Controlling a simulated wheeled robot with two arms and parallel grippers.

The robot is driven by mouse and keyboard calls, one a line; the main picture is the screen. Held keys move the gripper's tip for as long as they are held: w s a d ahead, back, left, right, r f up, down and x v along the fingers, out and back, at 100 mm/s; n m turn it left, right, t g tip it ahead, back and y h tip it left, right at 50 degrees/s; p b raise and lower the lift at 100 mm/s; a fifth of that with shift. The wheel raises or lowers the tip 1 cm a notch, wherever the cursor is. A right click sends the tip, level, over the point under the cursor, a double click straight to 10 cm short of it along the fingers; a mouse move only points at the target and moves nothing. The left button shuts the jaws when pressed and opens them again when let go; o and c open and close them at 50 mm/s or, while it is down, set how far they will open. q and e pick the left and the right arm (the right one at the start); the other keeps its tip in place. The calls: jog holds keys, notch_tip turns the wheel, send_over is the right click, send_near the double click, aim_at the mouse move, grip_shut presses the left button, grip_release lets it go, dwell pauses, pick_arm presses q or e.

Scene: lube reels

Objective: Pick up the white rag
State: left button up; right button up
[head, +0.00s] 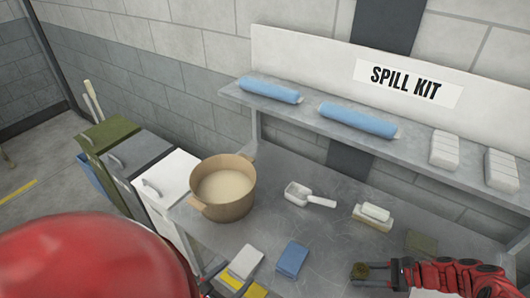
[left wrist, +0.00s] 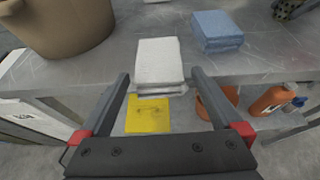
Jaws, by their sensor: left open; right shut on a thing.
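The white rag (head: 245,262) lies folded at the front edge of the metal bench, left of a folded blue rag (head: 291,259). In the left wrist view, the white rag (left wrist: 160,62) is straight ahead, near the bench edge. My left gripper (left wrist: 161,77) is open, with one finger on each side of the rag in that picture; I cannot tell whether they touch it. In the head view my red left arm hides most of that gripper. My right gripper (head: 380,271) is shut on a small olive-brown thing (head: 360,271) at the lower right.
A tan pot (head: 222,190) with pale contents stands at the bench's left end. A white scoop (head: 309,196) and a brush-like block (head: 373,215) lie further back. Below the front edge are a yellow sheet (left wrist: 148,116) and an orange bottle (left wrist: 268,101).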

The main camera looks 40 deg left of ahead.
aim_at(244, 262)
pick_arm(q)
jog(key=shift+r+x, duration=0.15)
jog(key=shift+x, duration=1.4)
jog(key=shift+r+x, duration=0.1)
jog(key=shift+x, duration=1.5)
jog(key=shift+w+a, duration=0.1)
jog(key=shift+a, duration=0.05)
jog(key=c, duration=1.3)
jog(key=shift+r, duration=0.65)
notch_tip(244, 262, up, 2)
jog(key=shift+a+r, duration=0.15)
jog(key=shift+r, duration=0.1)
jog(key=s, duration=1.8)
jog(key=shift+d, duration=0.35)
